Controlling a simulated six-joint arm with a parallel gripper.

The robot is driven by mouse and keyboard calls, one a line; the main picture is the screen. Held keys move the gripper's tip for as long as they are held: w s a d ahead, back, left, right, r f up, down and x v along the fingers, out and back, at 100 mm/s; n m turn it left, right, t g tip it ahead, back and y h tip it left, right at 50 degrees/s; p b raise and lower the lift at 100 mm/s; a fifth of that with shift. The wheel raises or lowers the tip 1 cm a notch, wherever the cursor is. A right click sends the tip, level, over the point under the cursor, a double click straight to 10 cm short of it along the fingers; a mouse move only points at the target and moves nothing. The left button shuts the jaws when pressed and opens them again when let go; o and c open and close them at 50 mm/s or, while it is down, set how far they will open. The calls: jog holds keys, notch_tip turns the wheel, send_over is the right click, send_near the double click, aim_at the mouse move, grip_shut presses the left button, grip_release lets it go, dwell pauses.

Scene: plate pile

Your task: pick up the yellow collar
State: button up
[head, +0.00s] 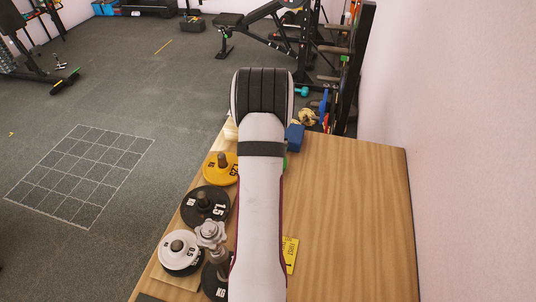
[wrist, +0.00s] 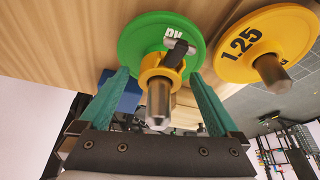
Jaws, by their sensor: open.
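The yellow collar (wrist: 152,72) sits around a metal peg (wrist: 158,105) in the wrist view, against the green plate (wrist: 135,38). A dark lever with a pale tip stands out from the collar. My gripper (wrist: 159,75) is open, with one teal finger on each side of the collar and peg. Gaps seem to show between the fingers and the collar; I cannot tell how far the tips reach past it. In the head view my arm hides the collar and nearly all of the gripper.
A yellow 1.25 plate (wrist: 238,47) on its own peg stands beside the green one. A blue block (head: 294,138) is close by. A black plate (head: 190,212), a white plate (head: 173,263) and a star knob (head: 210,233) line the table's left. The table's right side (head: 350,220) is clear.

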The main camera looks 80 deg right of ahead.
jog(key=c, duration=1.5)
notch_tip(320, 180, up, 10)
jog(key=shift+r, duration=0.1)
